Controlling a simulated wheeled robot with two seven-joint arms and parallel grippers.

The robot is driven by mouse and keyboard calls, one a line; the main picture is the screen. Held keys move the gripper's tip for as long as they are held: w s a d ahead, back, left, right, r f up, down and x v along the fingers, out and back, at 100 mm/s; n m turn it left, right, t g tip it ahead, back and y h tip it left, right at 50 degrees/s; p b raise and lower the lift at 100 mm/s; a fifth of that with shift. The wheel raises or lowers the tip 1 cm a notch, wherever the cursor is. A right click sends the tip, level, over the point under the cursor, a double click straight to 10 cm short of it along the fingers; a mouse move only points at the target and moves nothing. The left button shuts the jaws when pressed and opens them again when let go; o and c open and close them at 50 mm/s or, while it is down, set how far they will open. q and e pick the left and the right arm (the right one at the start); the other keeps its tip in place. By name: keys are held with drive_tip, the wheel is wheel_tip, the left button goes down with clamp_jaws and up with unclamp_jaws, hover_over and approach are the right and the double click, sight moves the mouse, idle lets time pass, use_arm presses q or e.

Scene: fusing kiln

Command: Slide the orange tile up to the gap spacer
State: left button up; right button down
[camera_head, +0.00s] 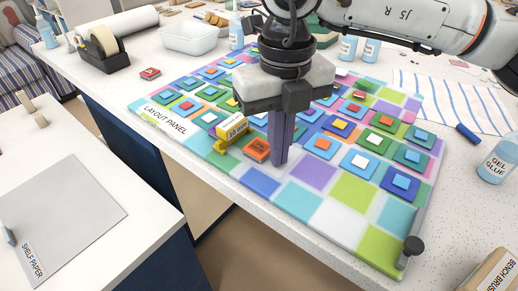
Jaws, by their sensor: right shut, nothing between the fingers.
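The orange tile (257,149) lies on the layout panel (153,103), near the panel's front edge. The gap spacer (233,126), a yellow block with a white face marked "10 MM", stands just behind and to the left of the tile; whether the two touch is hard to tell. My right gripper (280,158) points down with its fingers shut and empty. Its tips are low at the panel, right beside the tile's right side. I cannot tell whether they touch the tile. My left gripper is not in view.
Rows of stacked coloured tiles cover the panel behind and to the right of the gripper. A gel glue bottle (497,160) is at right, a tape dispenser (104,50) at left. The panel's front strip is bare.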

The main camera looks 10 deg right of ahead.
sight(267, 146)
drive_tip(key=shift+f, duration=0.2)
drive_tip(key=shift+r, duration=0.2)
idle(0.5)
drive_tip(key=shift+w+a, duration=0.55)
drive_tip(key=shift+w, duration=0.15)
idle(1.1)
drive_tip(key=shift+s+d+b, duration=0.1)
drive_tip(key=shift+b, duration=0.2)
drive_tip(key=shift+d, duration=0.15)
drive_tip(key=shift+w+d, duration=0.25)
drive_tip(key=shift+w, duration=0.05)
drive_tip(key=shift+w+a, duration=0.65)
drive_tip(key=shift+w, duration=0.2)
idle(2.4)
drive_tip(key=shift+s+d, duration=0.1)
drive_tip(key=shift+s, duration=0.05)
